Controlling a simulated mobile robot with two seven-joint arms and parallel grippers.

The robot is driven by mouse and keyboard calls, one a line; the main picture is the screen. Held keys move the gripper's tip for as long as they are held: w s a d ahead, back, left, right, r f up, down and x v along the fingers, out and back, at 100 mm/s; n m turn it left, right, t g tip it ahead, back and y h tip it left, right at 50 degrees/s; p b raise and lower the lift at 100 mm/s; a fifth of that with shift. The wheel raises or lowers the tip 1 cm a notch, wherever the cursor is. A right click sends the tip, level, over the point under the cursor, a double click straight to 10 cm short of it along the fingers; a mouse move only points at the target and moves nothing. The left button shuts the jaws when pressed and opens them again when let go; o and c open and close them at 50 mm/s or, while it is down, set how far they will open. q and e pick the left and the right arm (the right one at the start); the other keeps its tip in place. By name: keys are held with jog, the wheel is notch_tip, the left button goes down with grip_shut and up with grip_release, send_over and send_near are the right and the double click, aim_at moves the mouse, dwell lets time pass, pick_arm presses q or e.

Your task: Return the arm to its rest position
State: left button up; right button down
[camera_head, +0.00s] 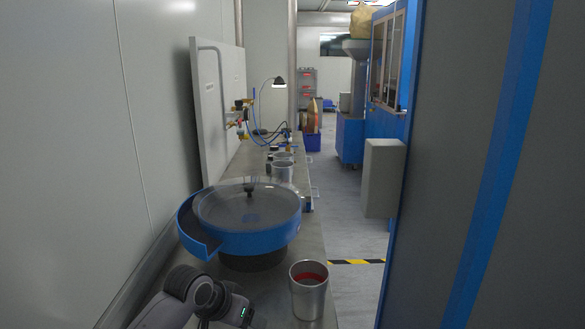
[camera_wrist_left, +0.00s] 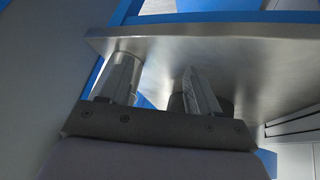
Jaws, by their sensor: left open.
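My left arm (camera_head: 192,297) comes in at the bottom left of the head view, low beside the bench, and its fingertips do not show there. In the left wrist view my left gripper (camera_wrist_left: 158,78) is open, its two fingers apart with nothing held between them. A shiny grey cylinder, perhaps a metal cup, shows behind the left finger. A dark round shape is partly hidden behind the right finger. My right arm and gripper are in neither view.
A blue-rimmed round bowl feeder (camera_head: 262,242) stands on the narrow bench (camera_head: 318,233), ahead of my arm. A metal cup (camera_head: 309,298) with red inside stands at the front right. A grey wall (camera_head: 70,120) bounds the left. Blue machines stand right of the aisle.

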pick_arm(q)
jog(key=s+a+f+n+t, duration=0.1)
jog(key=s+a+f+t, duration=0.15)
jog(key=s+f, duration=0.6)
jog(key=s+a+f+n+t, duration=0.1)
jog(key=s+a+f, duration=0.2)
jog(key=s+f, duration=0.55)
jog(key=s+a+r+t+y, duration=0.1)
jog(key=s+a, duration=0.3)
jog(key=s, duration=0.7)
jog(key=shift+a+r+t+y, duration=0.4)
jog(key=shift+r+t, duration=0.05)
jog(key=shift+r, duration=0.1)
